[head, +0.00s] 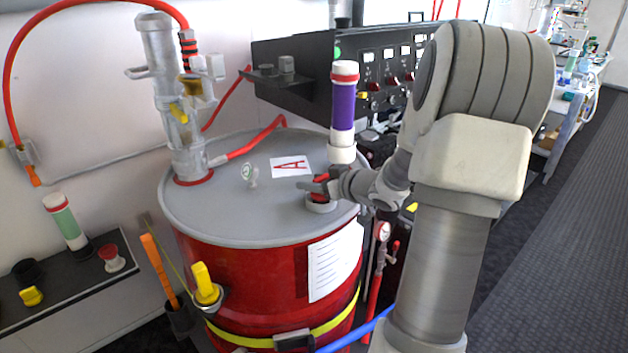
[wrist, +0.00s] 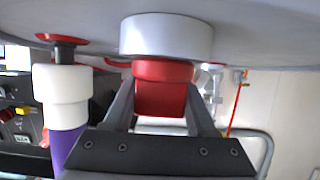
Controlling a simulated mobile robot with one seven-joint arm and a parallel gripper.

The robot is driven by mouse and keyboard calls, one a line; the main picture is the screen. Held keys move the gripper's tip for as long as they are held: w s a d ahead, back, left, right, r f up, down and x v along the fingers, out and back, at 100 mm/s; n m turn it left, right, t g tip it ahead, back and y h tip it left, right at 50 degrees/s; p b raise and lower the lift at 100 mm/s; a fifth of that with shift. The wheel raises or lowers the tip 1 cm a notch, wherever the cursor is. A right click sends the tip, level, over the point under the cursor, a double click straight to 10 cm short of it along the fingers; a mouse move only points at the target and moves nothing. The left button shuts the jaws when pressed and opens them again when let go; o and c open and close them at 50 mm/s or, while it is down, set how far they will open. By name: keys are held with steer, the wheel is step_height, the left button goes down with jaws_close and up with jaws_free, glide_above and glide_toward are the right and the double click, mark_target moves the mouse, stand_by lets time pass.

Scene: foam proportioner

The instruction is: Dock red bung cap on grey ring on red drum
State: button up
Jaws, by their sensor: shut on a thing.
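The red drum (head: 262,275) has a grey lid (head: 235,215). A short light-grey ring (head: 320,206) stands near the lid's right edge; it also shows in the wrist view (wrist: 167,36), which looks upside down. My gripper (head: 318,187) is shut on the red bung cap (wrist: 162,92), which sits between both fingers. In the head view the cap (head: 320,177) is partly hidden by the fingers. The cap is right over the ring and roughly centred on it. Its edge meets the ring's edge in the wrist view; I cannot tell whether they touch or are seated.
A purple and white cylinder (head: 343,112) stands close behind my gripper. A metal pump fitting (head: 170,95) with red hoses rises from the lid's left. A small pale fitting (head: 249,174) and a sheet marked A (head: 290,166) are on the lid. A dark control panel (head: 385,65) is behind.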

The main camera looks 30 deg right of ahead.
steer(key=shift+f+b, duration=0.45)
steer(key=shift+f, duration=0.2)
steer(key=o, duration=1.1)
steer(key=shift+p+v, duration=1.95)
steer(key=shift+v, duration=0.8)
steer(key=shift+p+v, duration=1.75)
steer(key=shift+v, duration=1.05)
steer(key=shift+f, duration=0.1)
